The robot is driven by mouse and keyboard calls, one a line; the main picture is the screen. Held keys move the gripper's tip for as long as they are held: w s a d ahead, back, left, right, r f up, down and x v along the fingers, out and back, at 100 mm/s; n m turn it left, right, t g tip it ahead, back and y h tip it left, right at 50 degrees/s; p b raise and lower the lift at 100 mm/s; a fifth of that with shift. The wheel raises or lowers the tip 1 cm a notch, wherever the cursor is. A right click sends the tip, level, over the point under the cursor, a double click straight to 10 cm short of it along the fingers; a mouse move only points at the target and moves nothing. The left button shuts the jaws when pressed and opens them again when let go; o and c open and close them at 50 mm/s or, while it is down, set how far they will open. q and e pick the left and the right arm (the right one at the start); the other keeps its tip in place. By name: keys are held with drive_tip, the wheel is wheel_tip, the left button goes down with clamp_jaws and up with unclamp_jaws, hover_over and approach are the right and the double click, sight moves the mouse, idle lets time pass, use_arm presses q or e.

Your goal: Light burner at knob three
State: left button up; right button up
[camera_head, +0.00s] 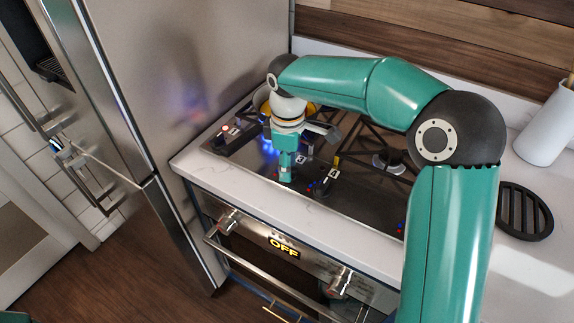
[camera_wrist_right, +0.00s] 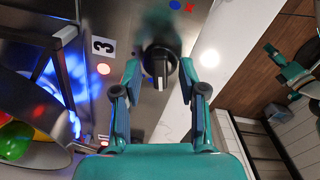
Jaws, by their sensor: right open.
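Knob three (camera_wrist_right: 160,62), black with a pale pointer line, stands on the steel cooktop beside the label "3" (camera_wrist_right: 103,46). In the wrist view it sits between the spread fingers of my right gripper (camera_wrist_right: 160,88), with a gap on each side. In the head view my right gripper (camera_head: 286,172) points down at the front of the cooktop (camera_head: 345,210) by the "3" label and largely hides the knob. Blue flame (camera_head: 266,143) shows behind the gripper, and a blue glow (camera_wrist_right: 46,78) shows in the wrist view. Teal parts, perhaps my left gripper (camera_wrist_right: 285,72), show at the wrist view's right.
A pan with yellow contents (camera_head: 262,103) is behind the gripper. The "4" label (camera_head: 333,173) is to its right. The oven display (camera_head: 284,248) reads OFF. A black trivet (camera_head: 524,211) and white crock (camera_head: 546,128) are at right. The fridge (camera_head: 165,70) walls off the left.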

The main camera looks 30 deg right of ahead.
drive_tip(key=shift+f, duration=0.15)
clamp_jaws()
drive_tip(key=shift+m, duration=0.4)
drive_tip(key=m, duration=0.3)
drive_tip(key=shift+m, duration=0.3)
drive_tip(key=m, duration=0.4)
drive_tip(key=shift+m+p, duration=0.35)
drive_tip(key=shift+m, duration=0.05)
idle(0.3)
unclamp_jaws()
